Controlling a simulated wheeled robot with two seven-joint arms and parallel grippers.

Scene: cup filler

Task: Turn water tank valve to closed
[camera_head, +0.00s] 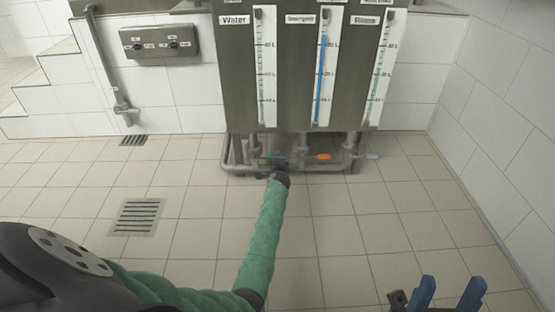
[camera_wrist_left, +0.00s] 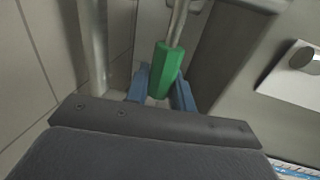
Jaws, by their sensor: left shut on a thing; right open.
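The water tank valve's green handle (camera_wrist_left: 165,70) sits between the blue fingers of my left gripper (camera_wrist_left: 161,92) in the left wrist view. The left gripper is shut on it. In the head view, my left arm reaches to the pipes below the Water gauge (camera_head: 263,70). My left gripper (camera_head: 278,162) and wrist cover most of the green handle there. My right gripper (camera_head: 448,290) is open and empty at the bottom right of the head view, well away from the valves.
An orange valve handle (camera_head: 323,157) and a pale one (camera_head: 371,156) lie along the pipes to the right. The steel tank (camera_head: 290,100) stands above, with Detergent and Rinse gauges. A control box (camera_head: 158,44) hangs on the left wall. Tiled floor (camera_head: 345,230) is free, with drain grates (camera_head: 137,217).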

